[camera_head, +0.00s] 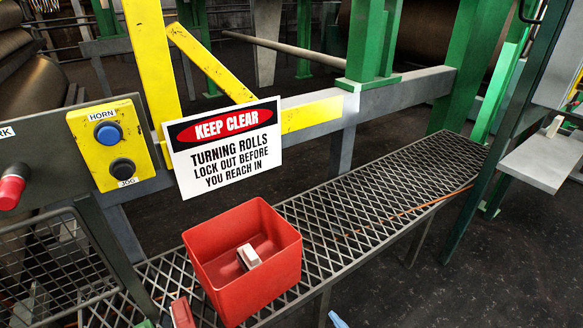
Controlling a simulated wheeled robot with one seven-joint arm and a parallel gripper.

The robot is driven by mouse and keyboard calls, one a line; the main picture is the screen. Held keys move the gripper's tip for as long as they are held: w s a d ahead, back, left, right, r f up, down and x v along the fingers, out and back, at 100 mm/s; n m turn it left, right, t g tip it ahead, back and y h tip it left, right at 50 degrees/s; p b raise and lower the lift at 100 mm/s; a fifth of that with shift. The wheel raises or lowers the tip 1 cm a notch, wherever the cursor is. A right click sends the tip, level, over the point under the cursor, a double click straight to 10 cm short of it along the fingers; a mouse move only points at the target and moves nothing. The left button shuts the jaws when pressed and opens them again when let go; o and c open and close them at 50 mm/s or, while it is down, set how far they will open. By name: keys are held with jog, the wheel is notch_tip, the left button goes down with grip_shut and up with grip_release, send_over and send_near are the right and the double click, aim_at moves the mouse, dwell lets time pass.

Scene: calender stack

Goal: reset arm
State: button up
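No part of my arm or gripper shows in the head view, so its position and state are hidden. The task names no object. A red open-topped bin (215,287) stands on a metal grating walkway (375,205) at the lower middle. A small white block (249,257) lies inside the bin.
A yellow button box (110,144) with blue and black buttons is at the left, near a red knob (12,186). A white warning sign (226,150) stands behind the bin. Green posts (374,45) rise behind. A grey shelf (541,162) juts in at right. The grating right of the bin looks clear.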

jog(key=s+d+r+n+h, duration=0.1)
jog(key=s+d+n+h, duration=0.2)
jog(key=s+d+n, duration=0.45)
jog(key=s+d+r+n+h, duration=0.2)
jog(key=s+d+n, duration=0.15)
jog(key=s, duration=0.75)
jog(key=s+d+r+n+h+p, duration=0.1)
jog(key=s+d+r+n, duration=0.3)
jog(key=s+r+n, duration=0.8)
notch_tip(320, 180, up, 4)
jog(key=shift+s+f+n+h, duration=0.25)
jog(key=shift+n+h, duration=0.55)
jog(key=shift+n, duration=0.1)
